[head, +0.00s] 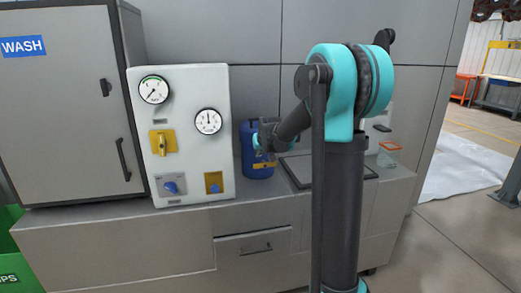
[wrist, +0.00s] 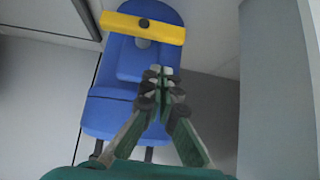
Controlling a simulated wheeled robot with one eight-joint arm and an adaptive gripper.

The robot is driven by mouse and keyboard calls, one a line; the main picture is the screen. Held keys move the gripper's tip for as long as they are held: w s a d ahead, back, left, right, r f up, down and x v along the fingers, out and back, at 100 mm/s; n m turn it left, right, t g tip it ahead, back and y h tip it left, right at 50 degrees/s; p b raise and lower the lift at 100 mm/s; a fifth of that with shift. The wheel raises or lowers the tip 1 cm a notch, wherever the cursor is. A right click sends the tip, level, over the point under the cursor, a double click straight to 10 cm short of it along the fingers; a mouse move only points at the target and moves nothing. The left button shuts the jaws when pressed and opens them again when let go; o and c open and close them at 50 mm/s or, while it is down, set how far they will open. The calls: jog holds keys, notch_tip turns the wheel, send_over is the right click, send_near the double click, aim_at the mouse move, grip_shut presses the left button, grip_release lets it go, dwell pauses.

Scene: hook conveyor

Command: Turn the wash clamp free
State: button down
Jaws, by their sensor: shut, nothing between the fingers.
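A blue container (head: 256,175) stands on the counter right of the gauge panel, with a yellow bar (head: 264,165) low on its front. In the wrist view, the blue body (wrist: 105,112) fills the middle, and the yellow bar (wrist: 120,27) with a grey bolt-like part crosses it near the top. I cannot tell for sure whether this bar is the wash clamp. My gripper (wrist: 157,82) is shut and empty in front of the blue body, apart from the yellow bar in the picture. In the head view, my gripper (head: 262,140) is at the container, its fingertips not clear.
The grey WASH cabinet (head: 65,110) at left has a dark latch (head: 105,87) and a handle (head: 123,158). The white panel (head: 190,100) carries gauges, a yellow lever (head: 162,142) and blue knobs. A dark-rimmed plate (head: 297,172) and a clear tub (head: 388,154) are on the counter (head: 150,222).

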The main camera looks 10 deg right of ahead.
aim_at(265, 165)
jog(key=shift+s+f, duration=0.15)
jog(key=shift+f, duration=1.55)
